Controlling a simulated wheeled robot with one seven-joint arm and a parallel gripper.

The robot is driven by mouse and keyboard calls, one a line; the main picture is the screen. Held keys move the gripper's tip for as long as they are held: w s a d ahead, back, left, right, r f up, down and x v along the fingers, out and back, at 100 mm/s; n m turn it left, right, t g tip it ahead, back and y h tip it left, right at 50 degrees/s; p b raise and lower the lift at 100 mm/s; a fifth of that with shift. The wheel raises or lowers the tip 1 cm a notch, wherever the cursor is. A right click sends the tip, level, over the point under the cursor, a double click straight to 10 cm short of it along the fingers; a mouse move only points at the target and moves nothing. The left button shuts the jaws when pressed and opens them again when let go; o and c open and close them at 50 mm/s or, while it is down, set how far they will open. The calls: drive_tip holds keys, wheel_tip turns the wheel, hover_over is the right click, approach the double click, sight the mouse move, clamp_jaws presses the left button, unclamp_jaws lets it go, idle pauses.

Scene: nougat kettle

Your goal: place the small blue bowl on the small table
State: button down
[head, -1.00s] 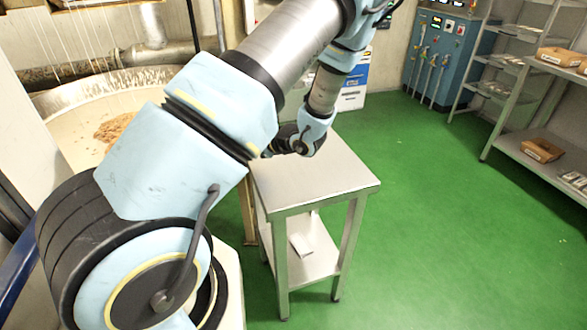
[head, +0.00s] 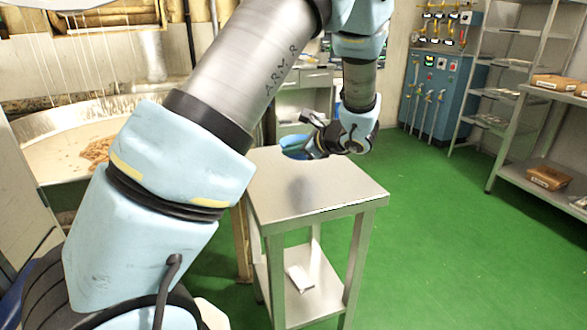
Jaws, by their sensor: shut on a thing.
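The small table (head: 332,188) is a metal stand with a bare square top and a lower shelf, at the middle of the head view. The small blue bowl (head: 293,153) shows in part at the far left side of the tabletop. My gripper (head: 312,146) is shut on the bowl and points left from my wrist. The bowl appears over or near the table's back edge; I cannot tell whether it touches the top. The fingers and part of the bowl are dark and small in view.
A white item (head: 299,278) lies on the table's lower shelf. A large kettle (head: 50,160) stands at left behind my arm. Shelves with boxes (head: 548,178) stand at right, and a blue control cabinet (head: 430,95) at the back. The green floor (head: 440,240) right of the table is clear.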

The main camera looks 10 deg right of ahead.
wheel_tip(320, 180, down, 5)
drive_tip(key=shift+f, duration=0.1)
drive_tip(key=c, duration=1)
unclamp_jaws()
